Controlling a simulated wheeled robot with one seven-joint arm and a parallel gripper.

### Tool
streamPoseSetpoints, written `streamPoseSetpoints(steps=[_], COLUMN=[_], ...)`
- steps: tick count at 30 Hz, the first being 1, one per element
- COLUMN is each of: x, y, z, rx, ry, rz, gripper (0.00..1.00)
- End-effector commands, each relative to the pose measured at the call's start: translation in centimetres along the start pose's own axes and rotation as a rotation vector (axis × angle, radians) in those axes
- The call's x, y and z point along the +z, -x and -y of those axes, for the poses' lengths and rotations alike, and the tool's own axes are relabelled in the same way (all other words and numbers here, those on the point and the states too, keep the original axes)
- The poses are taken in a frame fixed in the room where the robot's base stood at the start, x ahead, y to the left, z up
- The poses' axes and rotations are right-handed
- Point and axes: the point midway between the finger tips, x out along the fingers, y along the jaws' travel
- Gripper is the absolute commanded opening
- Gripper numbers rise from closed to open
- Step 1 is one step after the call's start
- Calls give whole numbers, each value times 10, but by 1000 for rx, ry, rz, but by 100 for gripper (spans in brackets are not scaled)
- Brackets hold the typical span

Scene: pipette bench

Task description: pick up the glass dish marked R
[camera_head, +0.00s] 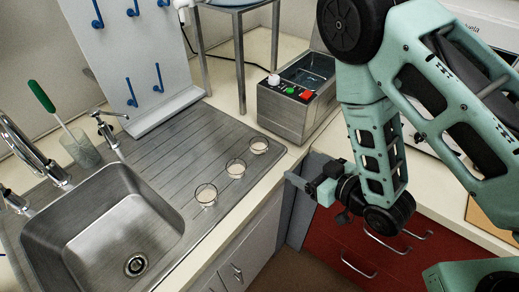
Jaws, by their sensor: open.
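Three small round glass dishes stand in a slanting row on the ribbed steel drainboard, near its front edge. One dish (206,194) is nearest the sink, a middle dish (236,168) is beyond it, and a far dish (259,145) is closest to the steel bath. No letter can be read on any of them, so I cannot tell which is marked R. My gripper (298,186) is open, to the right of the dishes and apart from them, out past the counter's front edge. Nothing shows between its fingers.
The sink basin (118,232) is at the lower left, with a tap (28,155) behind it. A beaker with a green-handled brush (80,148) stands by the tap. A steel water bath (297,98) is behind the far dish. A pegged drying rack (135,60) stands behind the drainboard.

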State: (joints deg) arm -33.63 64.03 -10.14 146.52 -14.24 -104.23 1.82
Motion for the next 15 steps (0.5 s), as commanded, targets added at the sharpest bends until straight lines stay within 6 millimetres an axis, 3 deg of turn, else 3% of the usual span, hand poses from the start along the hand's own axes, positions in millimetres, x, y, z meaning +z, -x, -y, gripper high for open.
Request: streamPoseSetpoints(steps=[9, 15], x=[5, 6], y=[-43, -51], z=[1, 0], rx=[0, 0], ry=[1, 1], rz=[-6, -3], gripper=[76, 76])
